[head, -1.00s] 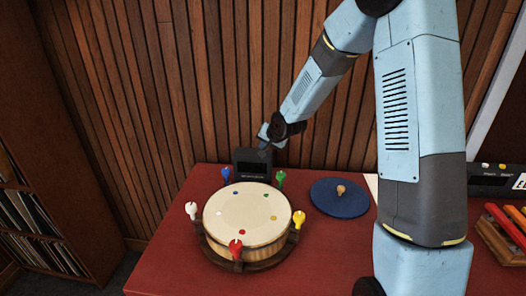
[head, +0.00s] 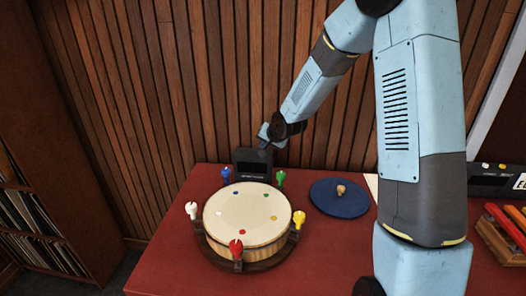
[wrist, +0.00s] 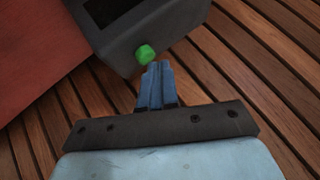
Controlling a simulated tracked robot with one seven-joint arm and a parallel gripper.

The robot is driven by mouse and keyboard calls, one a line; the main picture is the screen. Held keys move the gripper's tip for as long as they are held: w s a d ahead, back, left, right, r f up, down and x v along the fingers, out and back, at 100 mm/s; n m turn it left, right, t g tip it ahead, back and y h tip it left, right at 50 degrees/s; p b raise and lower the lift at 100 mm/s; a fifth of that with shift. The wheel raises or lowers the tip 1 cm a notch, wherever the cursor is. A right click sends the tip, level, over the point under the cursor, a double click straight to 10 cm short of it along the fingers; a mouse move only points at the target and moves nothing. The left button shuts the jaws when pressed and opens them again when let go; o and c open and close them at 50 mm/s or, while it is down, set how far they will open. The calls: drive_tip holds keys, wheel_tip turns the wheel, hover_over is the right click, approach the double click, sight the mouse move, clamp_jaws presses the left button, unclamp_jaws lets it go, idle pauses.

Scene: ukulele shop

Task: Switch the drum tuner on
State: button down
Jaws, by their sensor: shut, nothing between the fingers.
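The drum tuner (head: 252,163) is a small dark box with a dark screen, standing on the red table behind the drum (head: 246,214). In the wrist view the tuner (wrist: 170,20) shows at the top, with a green button (wrist: 145,53) on its side. My gripper (wrist: 158,66) is shut and empty, its blue fingertips close beside the green button; I cannot tell if they touch it. In the head view my gripper (head: 265,146) is at the tuner's upper right corner. The tuner's screen (wrist: 108,10) looks dark where it shows.
Coloured pegs, such as the green one (head: 280,178), stand around the drum. A blue round pad (head: 339,197) with a small knob lies to the right. A slatted wood wall (head: 200,90) rises behind the table (head: 190,262).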

drive_tip(key=shift+f, duration=0.35)
idle(0.5)
idle(0.3)
drive_tip(key=shift+r, duration=0.55)
drive_tip(key=shift+r, duration=2.9)
